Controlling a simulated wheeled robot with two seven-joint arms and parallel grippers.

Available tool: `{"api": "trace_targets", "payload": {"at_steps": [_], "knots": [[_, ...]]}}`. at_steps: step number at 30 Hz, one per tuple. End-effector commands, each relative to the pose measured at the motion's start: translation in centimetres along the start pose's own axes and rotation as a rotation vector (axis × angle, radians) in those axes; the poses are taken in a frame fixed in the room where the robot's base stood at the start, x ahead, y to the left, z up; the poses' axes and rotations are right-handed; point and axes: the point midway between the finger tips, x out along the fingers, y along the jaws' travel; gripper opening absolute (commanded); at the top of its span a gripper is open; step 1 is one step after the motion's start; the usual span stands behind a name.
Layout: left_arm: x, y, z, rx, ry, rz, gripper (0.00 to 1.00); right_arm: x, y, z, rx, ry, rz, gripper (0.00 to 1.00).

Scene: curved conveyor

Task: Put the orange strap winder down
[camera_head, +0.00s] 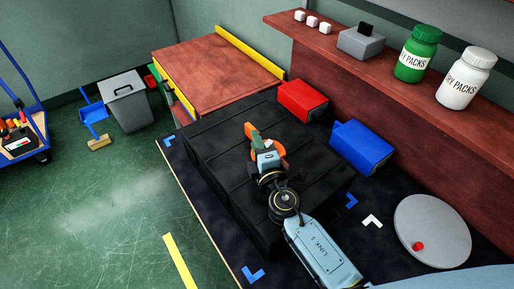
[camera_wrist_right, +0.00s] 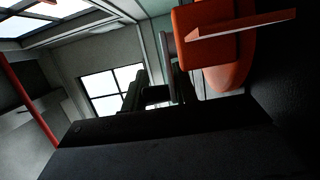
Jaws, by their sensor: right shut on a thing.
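The orange strap winder (camera_head: 279,149) is at my right gripper (camera_head: 263,147), over the black segmented conveyor surface (camera_head: 214,137). A green part and a small orange tip stick out beyond the fingers. My right gripper is shut on the winder, and its fingers partly hide it. In the right wrist view the orange winder (camera_wrist_right: 224,72) fills the upper right, close to the dark surface. I cannot tell whether it touches the surface. My left gripper is not in view.
A red bin (camera_head: 302,100) and a blue bin (camera_head: 361,147) stand right of the conveyor. A grey round disc (camera_head: 432,232) with a red knob is at the lower right. A brown shelf (camera_head: 390,85) holds jars. The conveyor's left part is clear.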

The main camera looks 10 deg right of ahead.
Motion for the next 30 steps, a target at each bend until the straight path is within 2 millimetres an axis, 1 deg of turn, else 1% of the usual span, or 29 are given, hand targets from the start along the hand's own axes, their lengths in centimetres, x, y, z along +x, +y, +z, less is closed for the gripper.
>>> {"api": "trace_targets", "payload": {"at_steps": [6,11,12,17,25,29,30], "knots": [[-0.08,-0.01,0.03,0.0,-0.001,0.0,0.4,0.04,0.18,0.01,0.0,0.0,0.002,0.02],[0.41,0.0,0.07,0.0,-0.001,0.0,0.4,0.03,-0.27,0.02,-0.001,-0.001,0.002,0.02],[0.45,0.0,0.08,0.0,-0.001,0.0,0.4,0.01,-0.36,0.03,-0.001,-0.001,0.001,0.3],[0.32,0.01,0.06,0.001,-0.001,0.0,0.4,0.01,-0.24,0.03,-0.001,-0.001,0.001,0.51],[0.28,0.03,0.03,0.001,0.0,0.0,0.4,0.01,-0.21,0.03,-0.001,-0.001,0.001,0.51],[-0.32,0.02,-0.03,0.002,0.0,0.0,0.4,0.01,0.32,0.02,0.0,-0.001,0.0,0.51],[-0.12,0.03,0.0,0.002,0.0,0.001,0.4,-0.6,0.05,0.03,0.0,0.0,-0.001,0.51]]}}
